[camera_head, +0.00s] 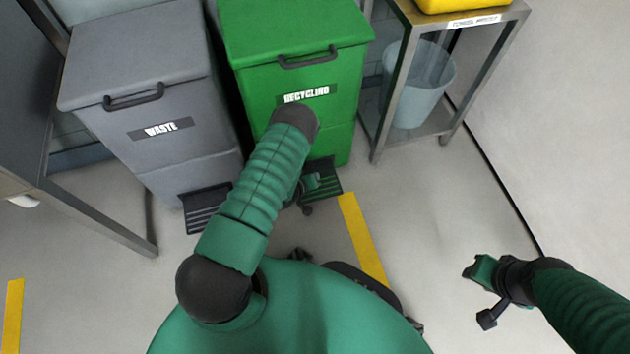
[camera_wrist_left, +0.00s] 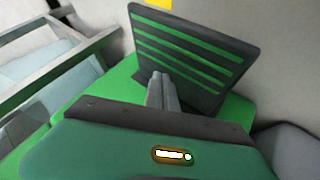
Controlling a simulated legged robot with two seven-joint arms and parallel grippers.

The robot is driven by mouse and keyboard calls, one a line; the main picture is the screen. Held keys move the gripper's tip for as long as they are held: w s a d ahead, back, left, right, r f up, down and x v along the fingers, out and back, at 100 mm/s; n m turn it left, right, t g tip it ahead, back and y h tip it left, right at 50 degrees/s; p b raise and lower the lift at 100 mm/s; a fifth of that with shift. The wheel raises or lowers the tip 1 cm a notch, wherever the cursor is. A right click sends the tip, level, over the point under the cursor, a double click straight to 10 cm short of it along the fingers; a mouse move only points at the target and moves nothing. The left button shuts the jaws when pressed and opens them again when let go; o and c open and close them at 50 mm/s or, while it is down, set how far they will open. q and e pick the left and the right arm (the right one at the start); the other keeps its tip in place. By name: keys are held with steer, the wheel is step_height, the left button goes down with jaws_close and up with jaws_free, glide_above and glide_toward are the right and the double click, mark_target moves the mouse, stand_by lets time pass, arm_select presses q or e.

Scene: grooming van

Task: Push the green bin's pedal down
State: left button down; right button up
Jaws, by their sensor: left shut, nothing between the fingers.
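The green recycling bin (camera_head: 299,50) stands at the top middle of the head view with its lid down. Its black pedal with green stripes (camera_head: 326,190) juts out at its foot, and the pedal also shows large in the left wrist view (camera_wrist_left: 200,45). My left gripper (camera_head: 313,182) is low over the pedal, partly hidden by my own arm. In the wrist view its grey fingers (camera_wrist_left: 160,76) are together and empty, overlapping the pedal's near edge. I cannot tell whether they touch it. My right gripper (camera_head: 474,270) hangs over bare floor at the right; its finger opening is unclear.
A grey waste bin (camera_head: 185,85) with its own black pedal (camera_head: 205,209) stands just left of the green bin. A metal table (camera_head: 398,85) with a pale blue bucket (camera_head: 425,85) under it stands to the right. Yellow floor tape (camera_head: 362,238) runs nearby. The floor at right is clear.

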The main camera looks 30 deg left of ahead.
arm_select(q)
steer(key=shift+f, duration=0.1)
steer(key=shift+f, duration=0.25)
steer(key=shift+d+f+b, duration=0.1)
steer(key=shift+f+b, duration=0.85)
steer(key=shift+f, duration=0.35)
stand_by(1.1)
steer(key=shift+r+p, duration=1.65)
steer(key=shift+p, duration=0.05)
step_height(320, 180, up, 5)
steer(key=p, duration=0.5)
steer(key=shift+r, duration=0.1)
